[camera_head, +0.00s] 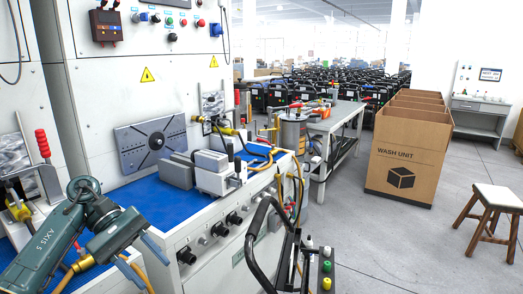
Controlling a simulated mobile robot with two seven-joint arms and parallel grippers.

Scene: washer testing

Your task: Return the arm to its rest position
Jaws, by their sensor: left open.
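My left arm comes in from the lower left, a dark teal-grey arm marked "AXIS 5". My left gripper (157,274) is open, its two blue-grey fingers apart with nothing visible between them. It points down and to the right, in front of the near edge of the workbench (157,193) with the blue top. The fingers look clear of the grey fixture blocks (178,171), which sit farther back on the bench. My right gripper is not in view.
A round-holed grey plate (151,143) stands behind the blocks. Hoses and knobs line the bench front. A black curved bar (254,243) and a button box (326,268) stand at bottom centre. Cardboard boxes (408,150) and a stool (496,198) stand right; grey floor between is clear.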

